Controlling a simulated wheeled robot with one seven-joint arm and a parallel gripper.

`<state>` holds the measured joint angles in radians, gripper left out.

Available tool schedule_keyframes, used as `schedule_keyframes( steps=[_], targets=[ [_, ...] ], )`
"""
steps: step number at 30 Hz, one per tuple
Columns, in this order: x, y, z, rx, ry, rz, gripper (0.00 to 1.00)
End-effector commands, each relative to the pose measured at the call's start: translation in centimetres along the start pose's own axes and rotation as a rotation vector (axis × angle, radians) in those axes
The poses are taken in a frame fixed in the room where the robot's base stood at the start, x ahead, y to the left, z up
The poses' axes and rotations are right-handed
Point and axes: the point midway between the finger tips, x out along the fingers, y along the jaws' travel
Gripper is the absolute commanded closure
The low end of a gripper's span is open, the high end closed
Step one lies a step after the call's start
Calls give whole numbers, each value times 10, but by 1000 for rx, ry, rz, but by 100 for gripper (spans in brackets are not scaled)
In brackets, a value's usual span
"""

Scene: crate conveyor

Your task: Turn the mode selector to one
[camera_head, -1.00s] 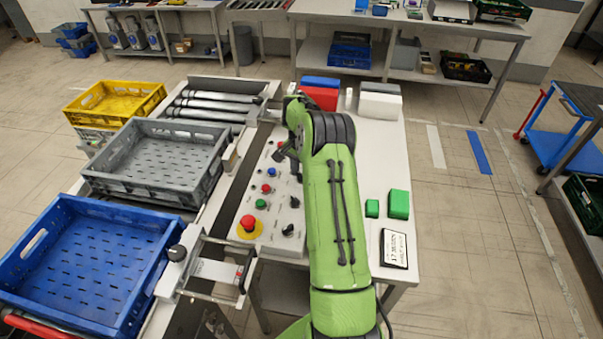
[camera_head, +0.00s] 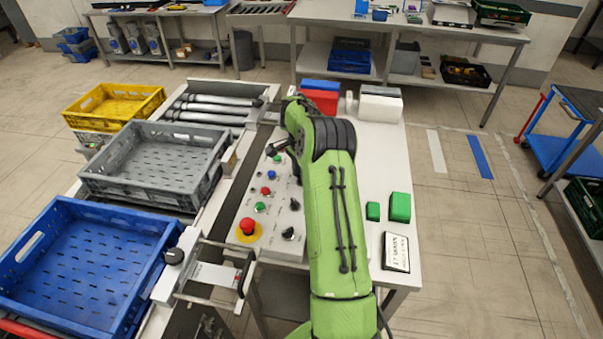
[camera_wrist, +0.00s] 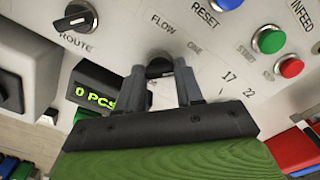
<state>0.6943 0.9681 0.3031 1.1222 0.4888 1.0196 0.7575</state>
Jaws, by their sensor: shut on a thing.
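The control panel (camera_head: 262,205) lies on the table to the left of my arm. In the wrist view, a small black knob (camera_wrist: 158,68) sits between the printed words FLOW and ONE, which I take to be the mode selector. My gripper (camera_wrist: 158,72) is shut on this knob, one finger on each side. The fingers cover part of it, and I cannot tell exactly where it points. In the head view my arm hides the knob.
A larger black ROUTE knob (camera_wrist: 76,17) and a 0 PCS display (camera_wrist: 95,93) are close to my gripper. Blue RESET (camera_wrist: 228,3), green START (camera_wrist: 268,40) and red (camera_wrist: 290,67) buttons are right of it. A red emergency stop (camera_head: 247,225) stands at the panel's near end.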

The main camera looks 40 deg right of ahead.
Motion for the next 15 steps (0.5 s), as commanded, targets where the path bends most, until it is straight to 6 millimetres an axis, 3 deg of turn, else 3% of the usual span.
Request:
schedule_keyframes(
  steps=[5, 6, 11, 15],
  targets=[
    [-1, 0, 0, -1, 1, -2, 94],
    [-1, 0, 0, -1, 1, -2, 61],
    [-1, 0, 0, -1, 1, -1, 38],
    [0, 0, 0, -2, 0, -1, 38]
  ],
)
